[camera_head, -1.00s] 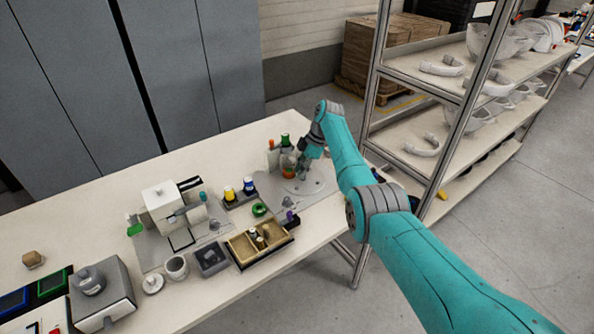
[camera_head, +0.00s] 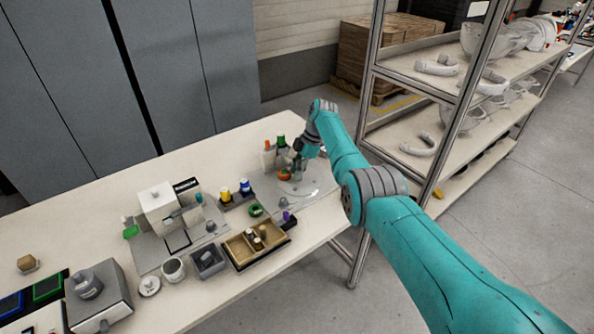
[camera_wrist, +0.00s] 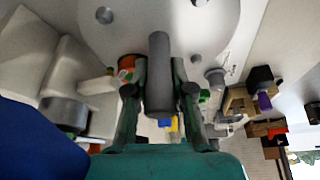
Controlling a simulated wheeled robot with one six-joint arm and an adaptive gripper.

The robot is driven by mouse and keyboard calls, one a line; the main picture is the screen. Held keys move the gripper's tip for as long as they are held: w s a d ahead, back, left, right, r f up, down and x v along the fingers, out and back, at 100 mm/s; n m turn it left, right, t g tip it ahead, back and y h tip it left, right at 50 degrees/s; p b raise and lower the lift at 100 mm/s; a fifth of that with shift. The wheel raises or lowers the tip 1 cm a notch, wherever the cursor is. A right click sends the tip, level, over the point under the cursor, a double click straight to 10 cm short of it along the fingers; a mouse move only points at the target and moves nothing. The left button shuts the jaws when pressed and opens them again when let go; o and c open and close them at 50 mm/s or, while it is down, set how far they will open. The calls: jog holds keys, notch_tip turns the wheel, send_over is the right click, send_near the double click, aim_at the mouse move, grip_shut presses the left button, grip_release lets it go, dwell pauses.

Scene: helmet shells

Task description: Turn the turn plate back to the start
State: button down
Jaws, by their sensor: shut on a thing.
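The turn plate (camera_head: 302,188) is a pale grey disc on a grey base at the right end of the table. In the wrist view the disc (camera_wrist: 190,28) fills the top, with several dark round spots. My gripper (camera_head: 297,164) is low over the back part of the plate. In the wrist view my gripper (camera_wrist: 159,80) has its fingers on both sides of an upright grey peg (camera_wrist: 159,55) and is shut on it. The peg's foot is hard to see. An orange round part (camera_head: 284,174) sits beside the fingers; it also shows in the wrist view (camera_wrist: 127,63).
A green bottle (camera_head: 282,142) and an orange-topped bottle (camera_head: 267,152) stand behind the plate. A wooden tray (camera_head: 240,262), a green ring (camera_head: 256,210) and yellow and blue spools (camera_head: 245,186) lie to the left. A shelf rack (camera_head: 420,140) stands close on the right.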

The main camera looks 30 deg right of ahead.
jog(key=c, duration=1)
grip_release()
jog(key=v, duration=1.2)
jog(key=shift+a, duration=0.1)
